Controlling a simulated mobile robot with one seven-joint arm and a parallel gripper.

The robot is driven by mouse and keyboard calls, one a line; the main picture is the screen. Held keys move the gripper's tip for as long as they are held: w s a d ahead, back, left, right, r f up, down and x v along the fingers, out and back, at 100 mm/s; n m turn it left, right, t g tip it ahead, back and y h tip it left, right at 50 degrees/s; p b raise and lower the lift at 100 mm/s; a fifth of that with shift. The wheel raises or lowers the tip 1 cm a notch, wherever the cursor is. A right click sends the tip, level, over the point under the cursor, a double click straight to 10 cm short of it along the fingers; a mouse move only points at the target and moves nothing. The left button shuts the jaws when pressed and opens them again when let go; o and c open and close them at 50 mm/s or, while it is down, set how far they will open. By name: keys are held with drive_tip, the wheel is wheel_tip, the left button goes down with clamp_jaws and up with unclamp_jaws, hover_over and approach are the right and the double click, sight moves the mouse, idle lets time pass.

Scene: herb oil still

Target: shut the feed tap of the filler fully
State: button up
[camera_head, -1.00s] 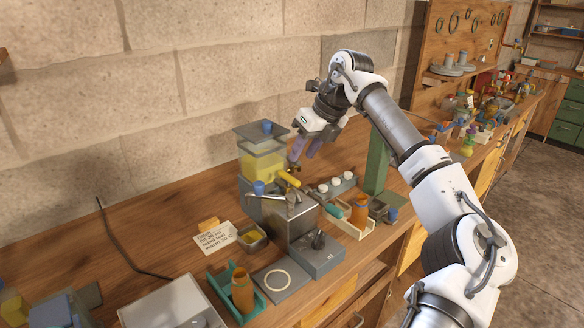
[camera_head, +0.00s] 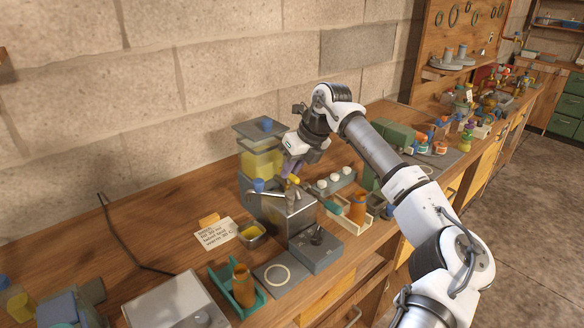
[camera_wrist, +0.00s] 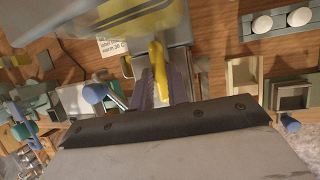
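The filler (camera_head: 251,188) stands on the bench by the wall, with a tank of yellow liquid (camera_head: 262,162) above a grey body. Its yellow tap handle (camera_head: 293,180) shows only in part in the head view, just below my gripper (camera_head: 290,170). In the wrist view the yellow handle (camera_wrist: 158,80) lies between the two purple-grey fingers of my gripper (camera_wrist: 164,90). The fingers flank it closely. I cannot tell whether they press on it. A blue-tipped lever (camera_wrist: 94,93) shows left of the fingers in the wrist view.
A steel box (camera_head: 290,210) is close below my gripper. A rack with white caps (camera_head: 333,181) and a tray with an orange bottle (camera_head: 357,208) stand to the right. A note card (camera_head: 215,234) and a small dish (camera_head: 251,236) lie in front of the filler.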

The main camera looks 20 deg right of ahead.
clamp_jaws()
